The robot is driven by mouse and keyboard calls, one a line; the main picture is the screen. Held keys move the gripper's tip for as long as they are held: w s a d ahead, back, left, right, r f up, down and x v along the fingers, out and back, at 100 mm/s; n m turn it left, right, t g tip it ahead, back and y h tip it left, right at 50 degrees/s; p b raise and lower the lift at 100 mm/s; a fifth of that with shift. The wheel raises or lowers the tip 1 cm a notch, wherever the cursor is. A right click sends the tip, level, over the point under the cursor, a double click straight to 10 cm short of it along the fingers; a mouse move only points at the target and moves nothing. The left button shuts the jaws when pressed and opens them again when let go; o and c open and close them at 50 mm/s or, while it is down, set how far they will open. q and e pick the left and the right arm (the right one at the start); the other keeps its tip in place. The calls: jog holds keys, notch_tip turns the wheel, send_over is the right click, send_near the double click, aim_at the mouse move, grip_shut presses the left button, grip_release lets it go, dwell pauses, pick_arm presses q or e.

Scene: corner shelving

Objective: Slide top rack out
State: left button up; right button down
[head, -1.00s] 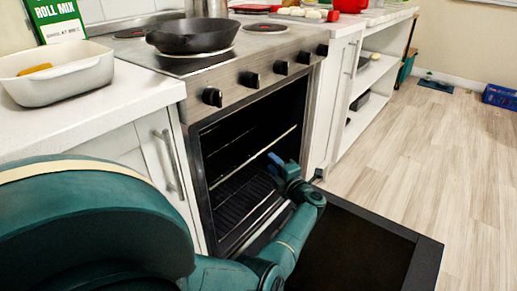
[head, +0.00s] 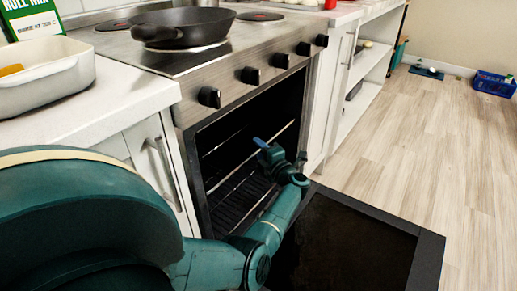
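The oven (head: 188,118) stands with its door (head: 345,243) folded down. The top rack (head: 252,153) shows as a thin metal front bar slanting across the dark cavity, and it sits inside the oven. A lower rack (head: 238,203) with a wire grid is below it. My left gripper (head: 265,148) is at the oven opening, with a blue fingertip close to the top rack's bar near its right part. I cannot tell whether it touches the bar, or how far apart the fingers are. My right gripper is not in view.
A black pan (head: 183,28) sits on the stovetop above. A white baking dish (head: 45,78) is on the left counter (head: 95,110). The lowered door lies below my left arm. Open wooden floor (head: 425,150) is to the right, with a blue crate (head: 494,84) far back.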

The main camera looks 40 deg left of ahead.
pick_arm(q)
jog(key=shift+c, duration=0.2)
grip_shut()
dwell(0.4)
